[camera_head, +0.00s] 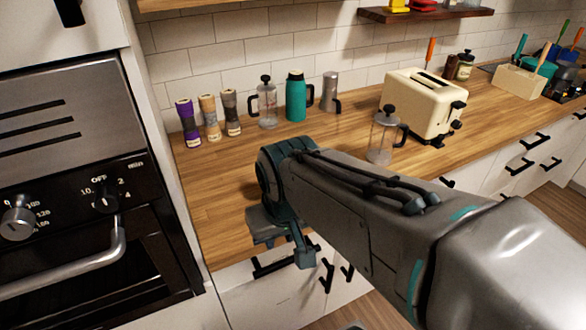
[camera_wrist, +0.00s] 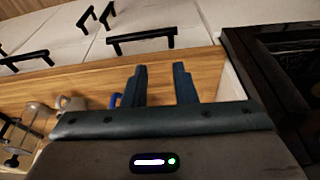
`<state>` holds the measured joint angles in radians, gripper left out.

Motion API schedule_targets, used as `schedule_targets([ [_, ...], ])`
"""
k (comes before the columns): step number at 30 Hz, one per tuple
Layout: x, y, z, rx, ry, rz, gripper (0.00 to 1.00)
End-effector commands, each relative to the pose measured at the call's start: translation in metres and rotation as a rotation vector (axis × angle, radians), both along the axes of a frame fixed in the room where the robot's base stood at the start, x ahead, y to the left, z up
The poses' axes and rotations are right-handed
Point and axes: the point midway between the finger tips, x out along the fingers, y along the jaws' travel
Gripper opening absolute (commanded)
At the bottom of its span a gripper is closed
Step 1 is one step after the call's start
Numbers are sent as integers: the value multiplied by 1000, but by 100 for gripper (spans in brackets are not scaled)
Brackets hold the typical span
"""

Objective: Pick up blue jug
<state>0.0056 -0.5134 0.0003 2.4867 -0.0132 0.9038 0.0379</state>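My gripper (camera_wrist: 159,72) is open and empty in the wrist view, its two dark fingers apart over the wooden counter's front edge. In the head view my gripper (camera_head: 282,247) is seen from the side at that edge. A small piece of a blue thing (camera_wrist: 115,100) shows left of the fingers in the wrist view. Most of it is hidden behind the gripper body, so I cannot tell whether it is the blue jug. In the head view my arm covers that part of the counter. A teal flask-like jug (camera_head: 296,98) with a dark handle stands upright near the back wall.
A glass French press (camera_head: 383,137) stands right of my arm, in front of the cream toaster (camera_head: 424,104). A greyish mug (camera_wrist: 70,102) is beside the blue piece. Another press (camera_head: 267,104) and several grinders (camera_head: 210,117) line the wall. The counter's left part (camera_head: 215,180) is clear.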

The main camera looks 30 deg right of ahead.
Motion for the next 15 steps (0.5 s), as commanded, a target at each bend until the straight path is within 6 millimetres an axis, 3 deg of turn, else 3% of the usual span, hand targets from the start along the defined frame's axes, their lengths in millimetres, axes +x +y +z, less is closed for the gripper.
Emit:
schedule_targets([
  [5, 50, -25, 0, -20, -15, -232, 25],
  [9, 97, -56, 2, -39, -49, -474, 25],
  [15, 141, -92, 4, -50, -103, -717, 25],
])
